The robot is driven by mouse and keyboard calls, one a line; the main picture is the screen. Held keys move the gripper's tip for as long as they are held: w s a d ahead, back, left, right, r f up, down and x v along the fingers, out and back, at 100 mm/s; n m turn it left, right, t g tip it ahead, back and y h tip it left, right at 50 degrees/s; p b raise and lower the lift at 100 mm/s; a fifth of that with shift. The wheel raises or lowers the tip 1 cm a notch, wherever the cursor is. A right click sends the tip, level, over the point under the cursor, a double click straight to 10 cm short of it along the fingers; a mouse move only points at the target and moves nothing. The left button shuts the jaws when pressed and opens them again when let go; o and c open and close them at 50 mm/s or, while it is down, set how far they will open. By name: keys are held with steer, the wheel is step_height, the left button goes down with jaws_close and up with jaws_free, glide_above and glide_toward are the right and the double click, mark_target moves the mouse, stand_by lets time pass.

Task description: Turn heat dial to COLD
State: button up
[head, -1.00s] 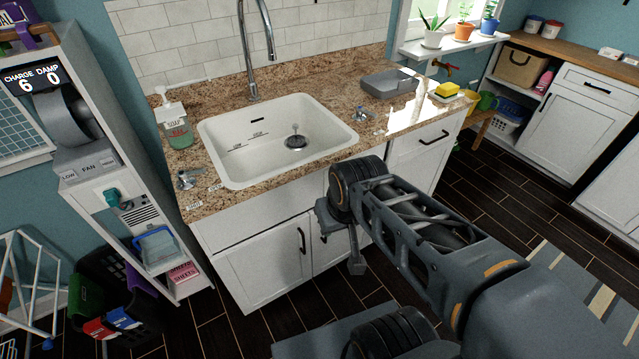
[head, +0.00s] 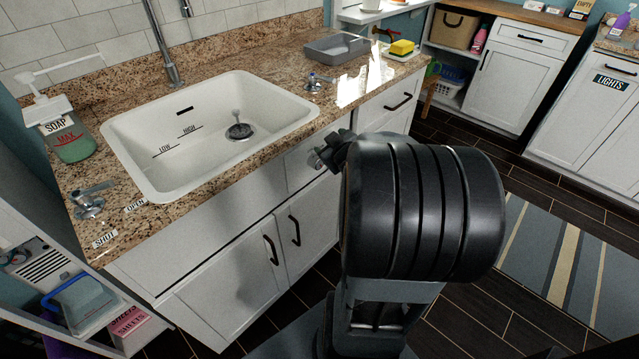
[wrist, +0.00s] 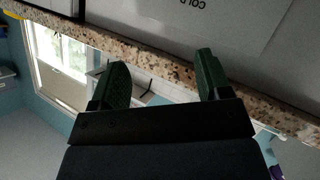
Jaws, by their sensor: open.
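The heat dial itself cannot be made out in either view; in the head view my arm covers part of the cabinet front. In the wrist view, which looks upside down, a "COLD" label (wrist: 189,4) shows partly at the top edge on a pale panel, its letters inverted and cut off. My gripper (wrist: 163,72) is open and empty, its two green-padded fingers apart below that panel in the picture. In the head view my gripper (head: 328,152) is small and partly hidden behind my wrist, close to the white cabinet front under the counter.
The granite counter (head: 240,190) holds the white sink (head: 200,165), a soap dispenser (head: 65,130), a lever by the "SHUT" and "OPEN" labels (head: 90,203), a grey tray (head: 335,46) and a yellow sponge (head: 402,47). Dark floor lies open toward the striped rug (head: 565,260).

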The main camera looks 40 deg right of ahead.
step_height(320, 180, down, 7)
steer(key=s+d+n+t+y+b, duration=0.2)
steer(key=d+y+b, duration=0.1)
steer(key=b, duration=0.1)
steer(key=n+t+y+b, duration=0.2)
steer(key=t+y+b, duration=0.1)
steer(key=y+b, duration=0.1)
glide_toward(320, 165)
steer(key=w, duration=0.3)
steer(key=w+a+b, duration=0.1)
steer(key=w, duration=0.2)
steer(key=w+b, duration=0.1)
steer(key=w, duration=0.3)
steer(key=shift+a, duration=0.25)
steer(key=c, duration=0.9)
